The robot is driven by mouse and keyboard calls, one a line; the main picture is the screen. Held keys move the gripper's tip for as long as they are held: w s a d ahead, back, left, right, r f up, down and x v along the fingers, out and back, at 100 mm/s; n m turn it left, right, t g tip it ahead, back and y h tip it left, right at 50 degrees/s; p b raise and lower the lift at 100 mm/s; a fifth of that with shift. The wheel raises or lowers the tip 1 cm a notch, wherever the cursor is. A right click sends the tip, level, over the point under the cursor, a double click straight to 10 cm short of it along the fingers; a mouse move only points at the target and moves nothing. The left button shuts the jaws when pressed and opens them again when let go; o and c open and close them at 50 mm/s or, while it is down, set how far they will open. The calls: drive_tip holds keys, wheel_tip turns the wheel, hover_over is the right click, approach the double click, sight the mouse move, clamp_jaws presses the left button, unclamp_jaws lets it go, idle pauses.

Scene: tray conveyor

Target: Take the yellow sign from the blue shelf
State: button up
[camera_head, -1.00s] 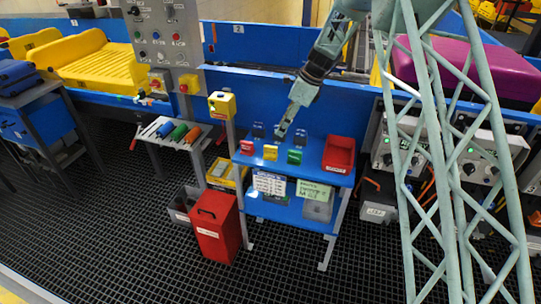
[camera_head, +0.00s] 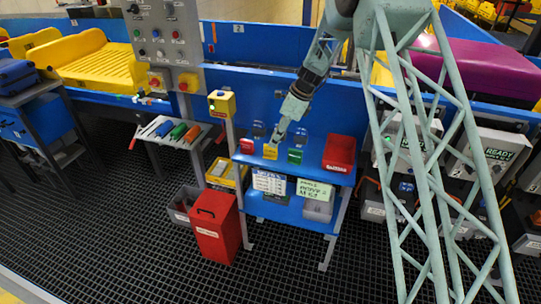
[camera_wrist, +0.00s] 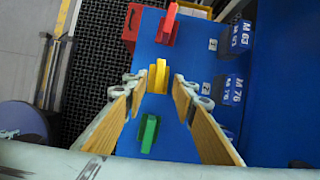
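The yellow sign (camera_head: 270,152) stands upright on the blue shelf (camera_head: 313,172), between a red sign (camera_head: 246,146) and a green sign (camera_head: 295,156). My gripper (camera_head: 276,138) is just above the yellow sign. In the wrist view, my gripper (camera_wrist: 159,84) is open, with one finger on each side of the yellow sign (camera_wrist: 158,77) and a visible gap on both sides. The red sign (camera_wrist: 170,22) and the green sign (camera_wrist: 149,133) lie in line above and below it in that view.
Blue labelled holders (camera_wrist: 233,90) stand behind the signs. A red bin (camera_head: 338,154) sits at the shelf's right end. A yellow button box (camera_head: 222,104) on a post is at its left. A red container (camera_head: 214,226) stands on the floor in front.

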sight(271, 155)
drive_tip(key=shift+a+f, duration=0.15)
drive_tip(key=shift+f, duration=0.25)
drive_tip(key=shift+b+x, duration=0.85)
drive_tip(key=shift+x, duration=1.75)
drive_tip(key=shift+c, duration=0.7)
clamp_jaws()
